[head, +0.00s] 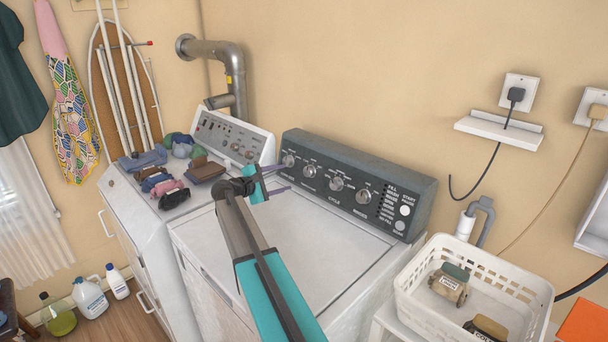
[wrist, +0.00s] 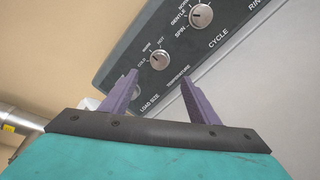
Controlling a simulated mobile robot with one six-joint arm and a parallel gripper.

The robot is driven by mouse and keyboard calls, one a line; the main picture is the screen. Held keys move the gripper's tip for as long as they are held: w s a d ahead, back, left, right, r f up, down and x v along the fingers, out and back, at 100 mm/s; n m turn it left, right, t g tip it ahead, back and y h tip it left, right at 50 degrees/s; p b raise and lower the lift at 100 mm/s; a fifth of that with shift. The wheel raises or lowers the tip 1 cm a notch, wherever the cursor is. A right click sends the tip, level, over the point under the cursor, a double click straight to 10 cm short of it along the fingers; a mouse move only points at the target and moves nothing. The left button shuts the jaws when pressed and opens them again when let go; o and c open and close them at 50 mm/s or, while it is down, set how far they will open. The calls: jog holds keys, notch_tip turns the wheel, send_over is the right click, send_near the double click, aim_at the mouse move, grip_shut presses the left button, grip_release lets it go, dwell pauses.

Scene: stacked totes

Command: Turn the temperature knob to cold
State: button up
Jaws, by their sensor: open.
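The temperature knob (wrist: 160,60) is a small round silver dial on the washer's dark control panel (wrist: 128,45), with cold, warm and hot marks around it. In the head view it is the second knob from the left (head: 310,171). Its pointer is too small to read surely. My gripper (wrist: 158,80) is open, with two purple fingers spread and nothing between them. In the wrist view the fingertips point at the panel, just below the temperature knob. In the head view my gripper (head: 279,180) is in front of the panel's left end, apart from the temperature knob.
The load size knob (wrist: 135,92) is partly behind the left finger. The cycle knob (wrist: 200,16) lies up and right. Folded clothes (head: 170,180) lie on the left machine. A white basket (head: 412,284) stands at right. The washer lid (head: 325,240) is clear.

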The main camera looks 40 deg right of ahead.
aim_at(307, 172)
jog(key=p+x, duration=0.4)
jog(key=x, duration=0.8)
jog(key=shift+w+d, duration=0.1)
jog(key=shift+w, duration=0.1)
jog(key=shift+d+f+p, duration=0.3)
jog(key=shift+d, duration=0.4)
jog(key=c, duration=0.9)
jog(key=shift+a, duration=0.3)
jog(key=shift+c, duration=0.7)
jog(key=shift+d, duration=0.25)
